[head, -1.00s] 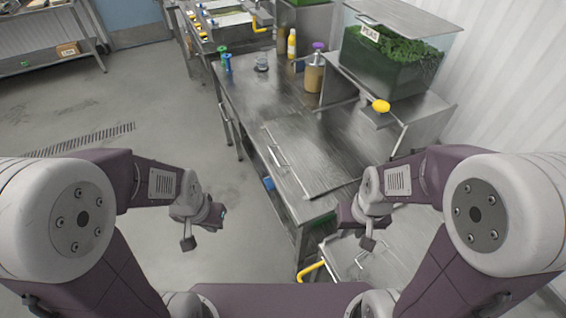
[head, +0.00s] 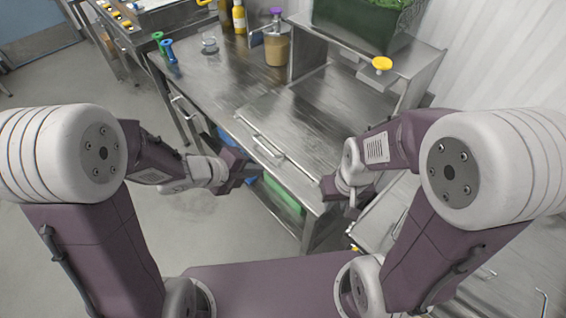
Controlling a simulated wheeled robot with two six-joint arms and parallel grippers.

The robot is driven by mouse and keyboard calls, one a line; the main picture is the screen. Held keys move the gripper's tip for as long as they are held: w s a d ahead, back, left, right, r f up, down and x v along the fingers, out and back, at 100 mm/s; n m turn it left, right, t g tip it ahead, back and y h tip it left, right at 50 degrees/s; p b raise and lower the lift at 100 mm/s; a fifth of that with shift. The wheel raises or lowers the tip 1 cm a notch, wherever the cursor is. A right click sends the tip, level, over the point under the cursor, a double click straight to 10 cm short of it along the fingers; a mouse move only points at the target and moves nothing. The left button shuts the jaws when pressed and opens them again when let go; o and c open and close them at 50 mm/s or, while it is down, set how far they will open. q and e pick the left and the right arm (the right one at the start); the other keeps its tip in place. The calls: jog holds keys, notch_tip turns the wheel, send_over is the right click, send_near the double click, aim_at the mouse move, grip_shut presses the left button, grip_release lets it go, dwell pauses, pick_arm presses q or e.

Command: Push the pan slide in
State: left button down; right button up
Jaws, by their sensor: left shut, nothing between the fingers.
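The pan slide looks to be the flat steel panel (head: 300,125) with a bar handle (head: 267,147) along its front edge, set in the steel counter. I cannot tell how far out it stands. My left gripper (head: 246,170) is shut and empty, just in front of the counter's front edge, a little below and left of the handle. My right gripper (head: 352,212) hangs near the counter's near right corner, apart from the handle. Its fingers are too small and turned to show whether they are open.
A tan-filled container with a purple top (head: 277,48), a yellow bottle (head: 239,17) and a small glass (head: 209,43) stand at the counter's back. A raised steel shelf (head: 430,62) carries a bin of greens (head: 360,22). Floor is clear at left.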

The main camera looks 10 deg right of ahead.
aim_at(292, 161)
pick_arm(q)
jog(key=b+x, duration=0.2)
jog(key=x, duration=0.8)
jog(key=shift+s+b, duration=0.1)
jog(key=shift+b, duration=0.25)
jog(key=shift+w+d+r+p, duration=0.15)
jog(key=shift+w+d+p, duration=0.4)
jog(key=shift+w+d, duration=0.7)
jog(key=shift+d, duration=0.35)
